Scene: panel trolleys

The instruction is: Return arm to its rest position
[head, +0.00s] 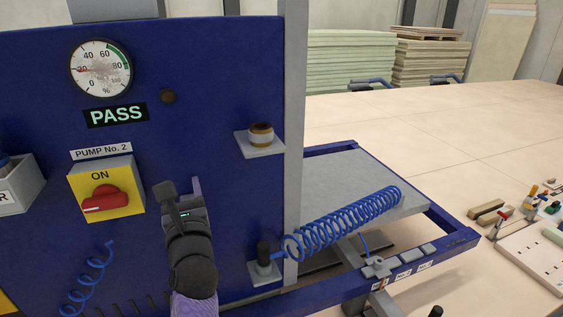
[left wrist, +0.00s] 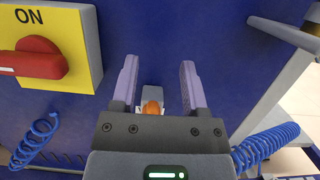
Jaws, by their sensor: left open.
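My left gripper (head: 181,188) is in front of the blue panel (head: 215,80), to the right of the yellow switch box (head: 127,172). In the left wrist view my left gripper (left wrist: 158,68) has its two purple fingers apart, with nothing clasped between the tips. A small orange and grey thing (left wrist: 152,106) shows between the finger bases; I cannot tell what it is. The red knob (head: 104,200) sits under the word ON, and the fingers are apart from it. My right gripper is in neither view.
A round gauge (head: 101,68) and a lit PASS sign (head: 116,115) are on the panel. A blue coiled hose (head: 345,222) stretches over the trolley's grey deck (head: 350,178). A small shelf (head: 260,148) juts out at right. Stacked boards (head: 350,62) stand far back on open floor.

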